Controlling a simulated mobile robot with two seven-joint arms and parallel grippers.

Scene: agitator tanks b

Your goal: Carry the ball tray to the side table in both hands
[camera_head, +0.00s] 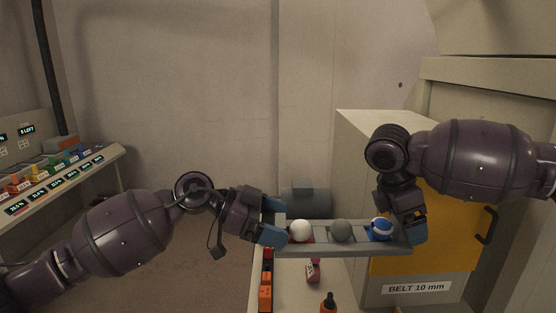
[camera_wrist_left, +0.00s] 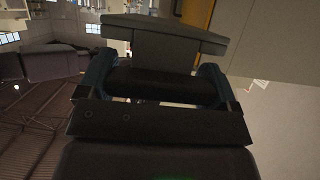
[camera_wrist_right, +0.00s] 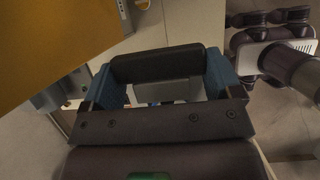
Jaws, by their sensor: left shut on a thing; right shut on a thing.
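The grey ball tray (camera_head: 345,249) is held up in front of me in the head view. It carries a white ball (camera_head: 300,231), a grey ball (camera_head: 341,231) and a blue and white ball (camera_head: 380,229) in a row. My left gripper (camera_head: 271,228) is shut on the tray's left end. My right gripper (camera_head: 415,228) is shut on its right end. The tray looks about level. In the left wrist view the tray end (camera_wrist_left: 165,40) lies at the fingers; in the right wrist view a dark bar (camera_wrist_right: 156,65) sits between the fingers.
A cabinet with an orange door (camera_head: 430,250) stands right. A lit console shelf (camera_head: 60,180) stands left. Open floor lies between.

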